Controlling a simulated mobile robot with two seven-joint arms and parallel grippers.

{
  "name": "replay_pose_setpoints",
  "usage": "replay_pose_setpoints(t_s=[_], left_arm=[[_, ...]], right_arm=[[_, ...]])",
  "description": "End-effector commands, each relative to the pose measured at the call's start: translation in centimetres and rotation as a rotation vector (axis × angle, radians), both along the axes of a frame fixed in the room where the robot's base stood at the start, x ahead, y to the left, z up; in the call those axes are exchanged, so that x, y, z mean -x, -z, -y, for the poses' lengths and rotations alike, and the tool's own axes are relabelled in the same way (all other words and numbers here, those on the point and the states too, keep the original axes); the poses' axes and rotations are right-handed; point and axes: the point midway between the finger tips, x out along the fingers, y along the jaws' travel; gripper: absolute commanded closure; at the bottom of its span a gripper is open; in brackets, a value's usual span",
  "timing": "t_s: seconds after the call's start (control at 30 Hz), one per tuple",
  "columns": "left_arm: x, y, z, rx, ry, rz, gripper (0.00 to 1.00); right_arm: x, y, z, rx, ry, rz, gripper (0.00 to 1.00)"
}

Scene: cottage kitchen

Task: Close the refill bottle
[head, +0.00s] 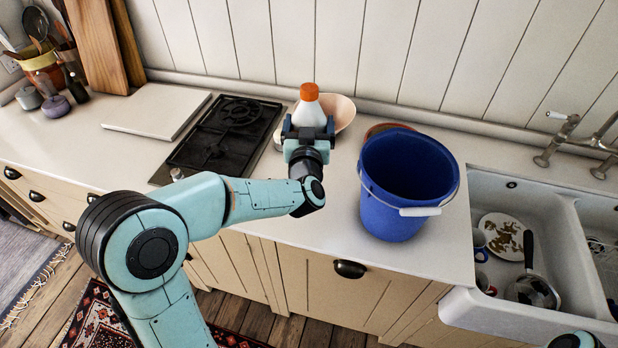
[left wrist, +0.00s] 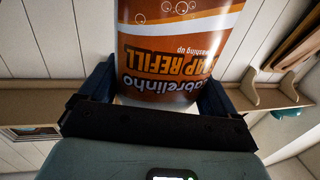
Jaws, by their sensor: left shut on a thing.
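The refill bottle (head: 309,112) is white with an orange cap (head: 309,91) on its top, and it stands upright over the counter in the head view. Whether the cap is tight cannot be told. My left gripper (head: 308,132) is shut on the bottle's body, which hides its lower part. In the left wrist view the bottle's brown and orange label (left wrist: 180,45) shows upside down between the dark fingers (left wrist: 155,92); the cap is out of that picture. My right gripper is not in view.
A blue bucket (head: 390,215) stands right of the bottle. A pink bowl (head: 343,113) is just behind the bottle. A black hob (head: 220,135) lies to the left. The sink (head: 500,195) at the right holds dishes. The counter front between hob and bucket is clear.

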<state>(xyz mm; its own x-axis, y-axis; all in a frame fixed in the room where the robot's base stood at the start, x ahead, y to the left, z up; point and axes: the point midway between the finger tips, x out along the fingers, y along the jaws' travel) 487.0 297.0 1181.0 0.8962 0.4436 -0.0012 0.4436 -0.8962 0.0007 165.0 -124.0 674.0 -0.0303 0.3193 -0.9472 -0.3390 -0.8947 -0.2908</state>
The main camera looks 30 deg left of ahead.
Motion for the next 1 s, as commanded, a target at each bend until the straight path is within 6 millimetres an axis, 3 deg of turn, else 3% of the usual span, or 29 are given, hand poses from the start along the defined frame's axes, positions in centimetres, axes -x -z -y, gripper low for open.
replay_pose_setpoints(t_s=[0.03, 0.1, 0.3, 0.4, 0.87, 1.0], left_arm=[[0.2, 2.1, 0.0, -0.003, 0.0, -0.009, 0.94], [0.2, 4.0, 0.0, -0.003, 0.0, -0.009, 0.94], [0.1, 8.9, 0.0, -0.004, 0.0, -0.007, 0.94], [0.1, 10.4, 0.0, -0.002, 0.001, -0.003, 0.94], [0.0, 11.4, 0.0, 0.0, 0.0, 0.003, 0.94], [0.1, 12.8, 0.0, -0.002, 0.0, -0.001, 0.94]], right_arm=[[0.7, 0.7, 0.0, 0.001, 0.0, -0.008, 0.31], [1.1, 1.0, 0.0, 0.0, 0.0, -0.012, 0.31], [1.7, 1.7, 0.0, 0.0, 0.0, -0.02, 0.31], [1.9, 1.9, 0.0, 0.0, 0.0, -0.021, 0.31], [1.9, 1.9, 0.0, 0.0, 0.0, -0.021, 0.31], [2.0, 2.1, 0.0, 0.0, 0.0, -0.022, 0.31]])
